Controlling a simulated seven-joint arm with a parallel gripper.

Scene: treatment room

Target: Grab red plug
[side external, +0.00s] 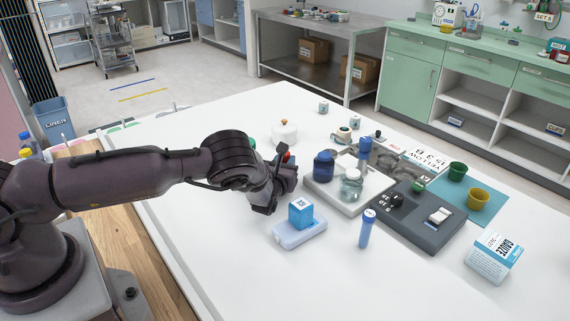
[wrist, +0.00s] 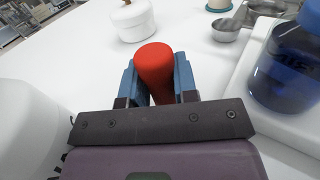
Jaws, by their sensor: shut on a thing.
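The red plug (wrist: 154,66) stands between the two blue fingers of my gripper (wrist: 157,80) in the wrist view, with its rounded top toward the far side. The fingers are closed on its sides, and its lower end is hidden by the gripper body. In the side external view, a small bit of the red plug (side external: 287,156) shows at the end of my gripper (side external: 283,172). From these views I cannot tell whether the plug touches the table.
A white tray (side external: 322,199) with a dark blue jar (side external: 323,166) and a clear jar (side external: 351,185) is just right of my gripper. A blue cube (side external: 300,212) sits on a pale case in front. A white lidded pot (side external: 284,132) stands behind. The table's left side is mostly clear.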

